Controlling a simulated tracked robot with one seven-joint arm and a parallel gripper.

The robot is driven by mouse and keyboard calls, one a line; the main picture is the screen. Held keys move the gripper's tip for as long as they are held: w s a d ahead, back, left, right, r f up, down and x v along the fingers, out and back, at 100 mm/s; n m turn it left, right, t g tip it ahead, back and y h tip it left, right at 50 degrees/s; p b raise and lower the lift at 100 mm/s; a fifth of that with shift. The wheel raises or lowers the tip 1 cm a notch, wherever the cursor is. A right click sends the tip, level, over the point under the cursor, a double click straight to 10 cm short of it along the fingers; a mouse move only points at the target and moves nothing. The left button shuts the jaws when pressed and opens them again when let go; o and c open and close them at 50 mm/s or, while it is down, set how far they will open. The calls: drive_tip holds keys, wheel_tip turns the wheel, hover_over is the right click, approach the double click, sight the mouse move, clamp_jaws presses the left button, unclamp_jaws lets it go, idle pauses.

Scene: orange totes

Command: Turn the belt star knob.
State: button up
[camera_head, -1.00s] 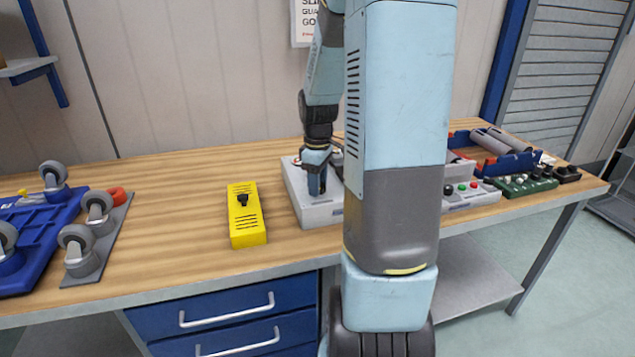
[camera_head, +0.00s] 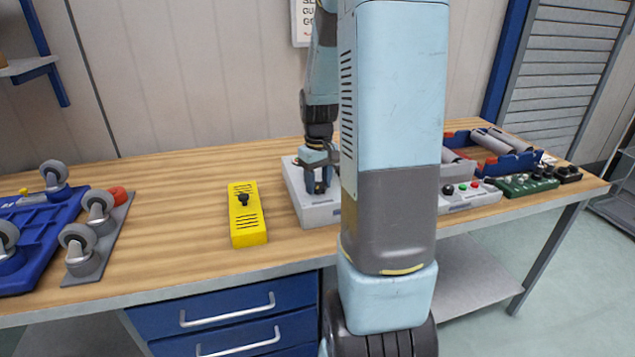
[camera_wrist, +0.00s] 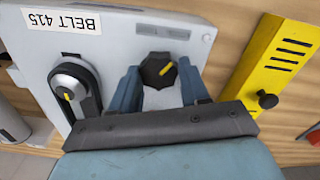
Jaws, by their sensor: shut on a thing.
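The belt star knob (camera_wrist: 156,70) is black with a yellow pointer mark. It sits on the light grey box (camera_wrist: 105,45) labelled "BELT 415" in the wrist view. The pointer leans towards the upper right of that picture. My gripper (camera_head: 318,186) is down at this box in the head view. In the wrist view its two blue fingers stand on either side of the star knob, shut on it.
A second round knob (camera_wrist: 70,88) with a yellow mark is on the same box, left of my fingers in the wrist view. A yellow box (camera_head: 247,218) with a black knob stands to the left. Blue trays (camera_head: 490,150) and control boxes lie right.

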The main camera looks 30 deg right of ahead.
sight(318, 185)
drive_tip(key=m, duration=0.7)
idle(0.6)
drive_tip(key=o, duration=1.1)
drive_tip(key=shift+c, duration=0.2)
wheel_tip(318, 185, up, 14)
drive_tip(key=shift+f, duration=0.15)
drive_tip(key=shift+a, duration=0.1)
